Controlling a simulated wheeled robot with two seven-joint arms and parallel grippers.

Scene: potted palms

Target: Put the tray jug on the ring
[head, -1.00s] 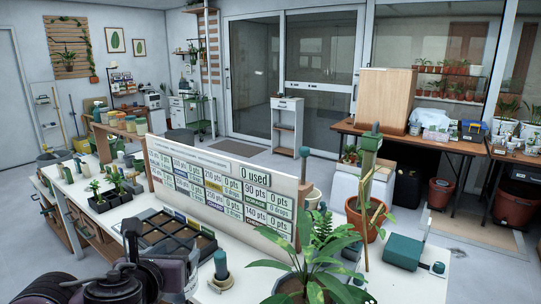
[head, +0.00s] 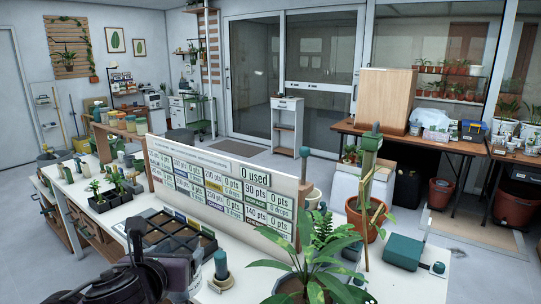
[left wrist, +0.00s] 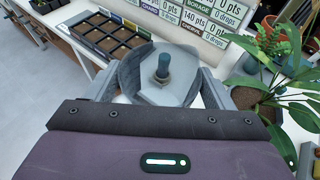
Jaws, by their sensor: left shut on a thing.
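My left gripper (left wrist: 160,92) has its fingers on both sides of a pale, angular piece with an upright teal knob (left wrist: 163,68). It is shut on this piece, low at the white table. The same teal-knobbed piece (head: 221,265) shows in the head view between the seed tray and the front palm, just right of my left gripper (head: 198,278). I cannot tell whether it is the jug. A dark grey round edge (left wrist: 128,72) shows behind it in the left wrist view. I cannot make out the ring for sure. My right gripper is not in view.
The black seed tray (head: 160,232) lies left of the knobbed piece. The scoreboard (head: 215,180) stands behind. The broad-leaved palm (head: 312,268) is close on the right. A teal box (head: 403,251) lies further right on the white table.

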